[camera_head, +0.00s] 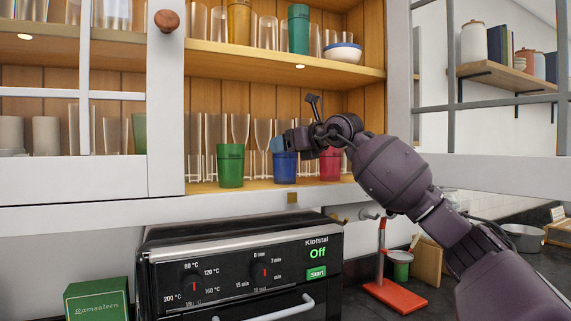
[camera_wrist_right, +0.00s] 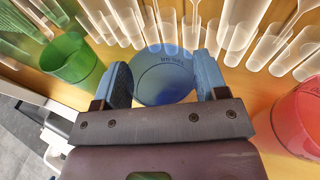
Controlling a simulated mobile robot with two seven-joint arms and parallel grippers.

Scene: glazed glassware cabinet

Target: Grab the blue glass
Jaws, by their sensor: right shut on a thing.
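The blue glass (camera_head: 285,170) stands on the lower shelf of the open cabinet, between a green glass and a red glass. My right gripper (camera_head: 282,145) reaches in from the right at the rim of the blue glass. In the right wrist view the blue glass (camera_wrist_right: 165,78) sits between the two fingers of my right gripper (camera_wrist_right: 164,82), one on each side, and the gripper is shut on it. The glass looks upright. My left gripper is in neither view.
The green glass (camera_head: 230,166) stands left of the blue one and the red glass (camera_head: 330,163) right of it. Several clear glasses (camera_head: 240,130) stand close behind. A black oven (camera_head: 240,265) is below. The right glazed door (camera_head: 490,120) stands open beside my arm.

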